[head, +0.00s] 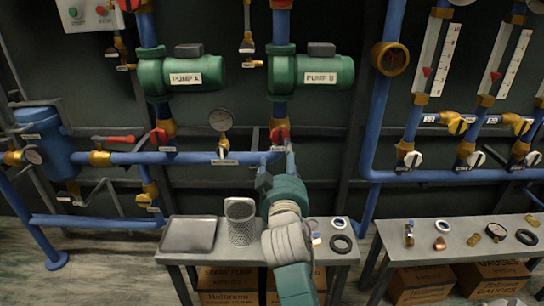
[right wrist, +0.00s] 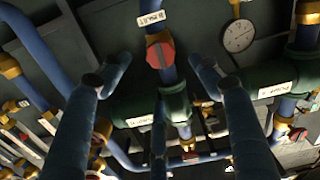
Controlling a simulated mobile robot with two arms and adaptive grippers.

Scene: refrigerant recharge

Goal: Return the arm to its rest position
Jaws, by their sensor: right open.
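My right arm reaches up from the bottom middle of the head view, over the left workbench. My right gripper (head: 276,160) is open, its fingers pointing up toward the pipe wall just below the red valve handle (head: 279,134) under pump B (head: 320,72). Whether a finger touches the handle or pipe cannot be told. My left gripper is not in view.
A workbench (head: 341,256) carries a flat tray (head: 189,235), a mesh basket (head: 240,222) and rings. Another bench (head: 395,232) on the right holds small fittings. Cardboard boxes (head: 420,283) stand below. Blue pipes, a gauge (head: 221,119) and pump A (head: 182,74) line the wall.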

